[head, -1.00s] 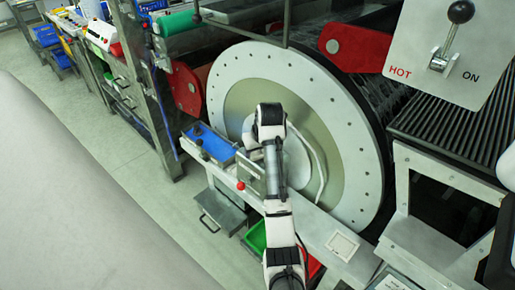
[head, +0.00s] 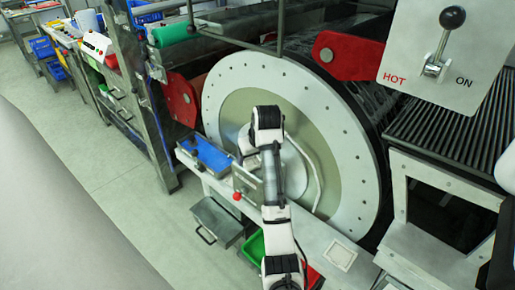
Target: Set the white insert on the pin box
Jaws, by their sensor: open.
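My arm reaches up from the bottom middle and bends in front of the big drum, but I cannot make out my gripper, which seems hidden behind the arm. A small white square plate (head: 341,254) lies on the pale ledge right of my arm; I cannot tell whether it is the white insert. A blue-topped box (head: 207,155) with dark knobs sits at the ledge's left end. A small metal block (head: 247,182) with a red knob stands just left of my arm. I cannot tell which of these is the pin box.
The large drum (head: 232,82) with its pale rim fills the middle behind my arm. A green bin (head: 253,246) and a metal drawer (head: 216,222) are below the ledge. A panel with a HOT/ON lever (head: 436,67) is at upper right. Floor at left is clear.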

